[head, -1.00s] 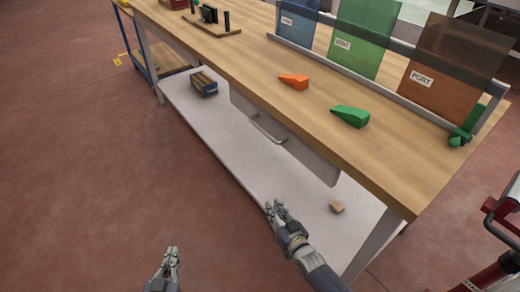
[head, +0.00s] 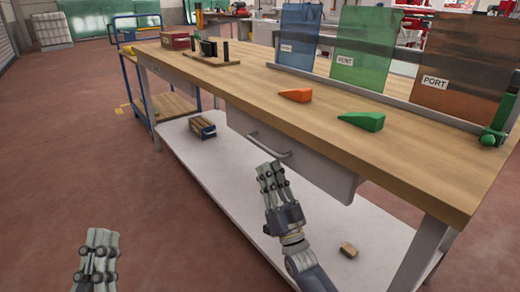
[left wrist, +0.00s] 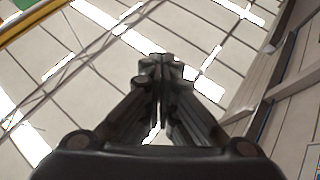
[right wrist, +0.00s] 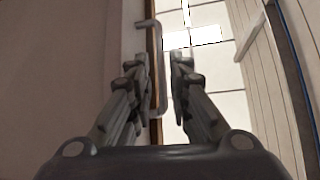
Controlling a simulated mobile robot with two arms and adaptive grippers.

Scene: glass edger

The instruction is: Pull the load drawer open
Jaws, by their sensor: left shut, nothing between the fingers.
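The load drawer (head: 320,172) is a pale grey panel under the wooden bench top, with a bar handle (head: 256,139) on its front. It looks flush under the bench edge. My right gripper (head: 270,168) points up just below and in front of the handle. In the right wrist view its fingers (right wrist: 155,75) are apart, and the handle (right wrist: 157,45) shows upright between them. The fingers do not appear closed on it. My left gripper (head: 103,238) is shut and empty at the lower left, away from the bench; its closed fingers show in the left wrist view (left wrist: 160,70).
On the bench top (head: 225,85) lie an orange wedge (head: 296,95) and a green wedge (head: 363,121), before a rack of tinted glass panes (head: 365,50). The white lower shelf (head: 190,165) holds a small block (head: 349,250). A blue cart (head: 150,100) stands behind left.

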